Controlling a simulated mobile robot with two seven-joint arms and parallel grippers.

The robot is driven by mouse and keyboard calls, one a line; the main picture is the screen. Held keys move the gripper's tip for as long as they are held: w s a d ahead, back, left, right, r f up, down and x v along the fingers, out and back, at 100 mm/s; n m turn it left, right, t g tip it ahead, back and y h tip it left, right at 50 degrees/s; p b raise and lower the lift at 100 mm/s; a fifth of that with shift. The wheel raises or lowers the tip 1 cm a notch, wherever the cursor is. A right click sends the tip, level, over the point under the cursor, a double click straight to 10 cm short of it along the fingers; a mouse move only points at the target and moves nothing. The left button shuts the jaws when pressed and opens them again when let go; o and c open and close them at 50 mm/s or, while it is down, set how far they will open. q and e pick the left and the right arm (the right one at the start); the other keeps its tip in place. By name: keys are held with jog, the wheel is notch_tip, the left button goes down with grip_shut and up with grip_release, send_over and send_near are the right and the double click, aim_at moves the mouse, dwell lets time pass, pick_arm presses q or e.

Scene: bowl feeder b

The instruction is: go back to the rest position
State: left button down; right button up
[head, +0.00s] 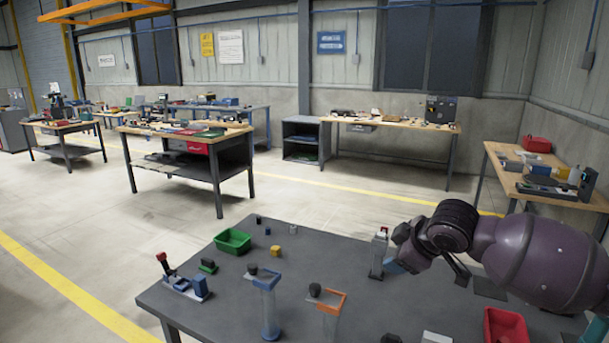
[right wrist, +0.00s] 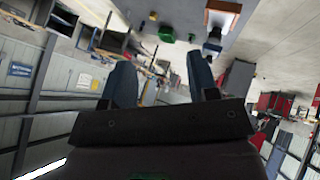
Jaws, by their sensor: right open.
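My right gripper (head: 402,262) is above the right part of the grey table (head: 205,250), its arm coming in from the right. In the right wrist view the two blue-grey fingers (right wrist: 161,80) stand well apart with nothing between them, so it is open and empty. In the head view the gripper is close beside a clear upright column with a red top (head: 380,252); whether they touch cannot be told. My left gripper is not in view.
The table holds a green bin (head: 233,241), a red bin (head: 505,328), a blue-topped stand (head: 267,300), an orange-topped stand (head: 329,308), a yellow block (head: 277,251) and a red-and-blue device (head: 184,285). Other workbenches (head: 190,140) stand farther back, with open floor between.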

jog(key=s+a+f+m+t+y, duration=0.2)
jog(key=s+a+f+t+y, duration=0.15)
jog(key=f+t, duration=0.25)
jog(key=s+d+f+m+g+h, duration=0.1)
jog(key=s+d+f+m+h, duration=0.2)
jog(key=s+f, duration=1)
jog(key=s+d+f+m+h, duration=0.4)
jog(key=s+d+f+m, duration=0.2)
jog(key=s+f, duration=0.6)
jog(key=s+d, duration=0.2)
jog(key=s, duration=0.1)
jog(key=shift+d+f+m+g, duration=0.35)
jog(key=shift+m+g, duration=0.05)
